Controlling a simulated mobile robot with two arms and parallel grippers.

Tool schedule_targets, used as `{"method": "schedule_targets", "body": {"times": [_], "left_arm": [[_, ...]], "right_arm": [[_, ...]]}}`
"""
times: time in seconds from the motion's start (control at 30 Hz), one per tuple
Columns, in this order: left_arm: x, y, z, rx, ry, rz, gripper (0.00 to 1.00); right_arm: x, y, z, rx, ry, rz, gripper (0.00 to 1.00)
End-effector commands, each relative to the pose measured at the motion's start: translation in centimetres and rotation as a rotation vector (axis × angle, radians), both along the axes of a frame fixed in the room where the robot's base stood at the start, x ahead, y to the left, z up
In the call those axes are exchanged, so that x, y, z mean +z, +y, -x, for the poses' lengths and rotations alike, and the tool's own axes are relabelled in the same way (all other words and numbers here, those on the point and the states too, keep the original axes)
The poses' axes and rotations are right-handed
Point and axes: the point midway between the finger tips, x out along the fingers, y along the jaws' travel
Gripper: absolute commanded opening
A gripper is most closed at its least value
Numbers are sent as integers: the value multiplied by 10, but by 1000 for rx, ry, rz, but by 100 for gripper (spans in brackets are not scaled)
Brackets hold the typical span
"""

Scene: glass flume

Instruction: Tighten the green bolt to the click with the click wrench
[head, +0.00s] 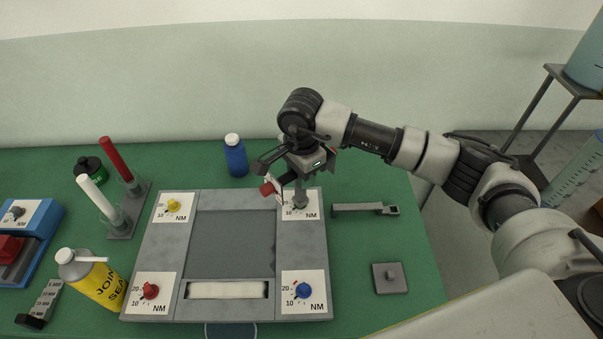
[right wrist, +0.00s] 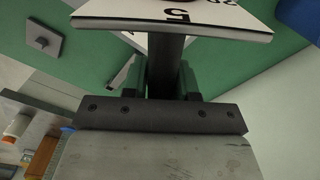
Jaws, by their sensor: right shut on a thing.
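A grey frame board (head: 163,240) on the green bench has a white dial plate at each corner. They carry a yellow bolt (head: 173,205), a red bolt (head: 150,291) and a blue bolt (head: 303,290). At the far right plate (head: 313,207) a grey socket-like piece (head: 300,199) covers the middle, so I see no green bolt. My right gripper (head: 284,172) is over this corner, shut on a tool with a red end (head: 267,189), apparently the click wrench.
A grey bar tool (head: 362,208) and a square block (head: 389,278) lie right of the board. A blue bottle (head: 236,156) stands behind it. A yellow sealant bottle (head: 97,281), a marker stand (head: 127,215) and a blue case (head: 38,240) are on the left.

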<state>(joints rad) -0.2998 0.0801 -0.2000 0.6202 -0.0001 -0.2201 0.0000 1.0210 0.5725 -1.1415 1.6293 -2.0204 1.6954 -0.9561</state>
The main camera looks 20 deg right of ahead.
Motion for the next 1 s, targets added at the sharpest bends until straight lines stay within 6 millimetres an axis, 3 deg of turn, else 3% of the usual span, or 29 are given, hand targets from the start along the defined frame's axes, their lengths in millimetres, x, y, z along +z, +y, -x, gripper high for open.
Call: {"method": "schedule_targets", "body": {"times": [1.0], "left_arm": [[20, 0, 0, 0, 0, 0, 0]], "right_arm": [[48, 0, -1, -1, -4, -1, 0]]}}
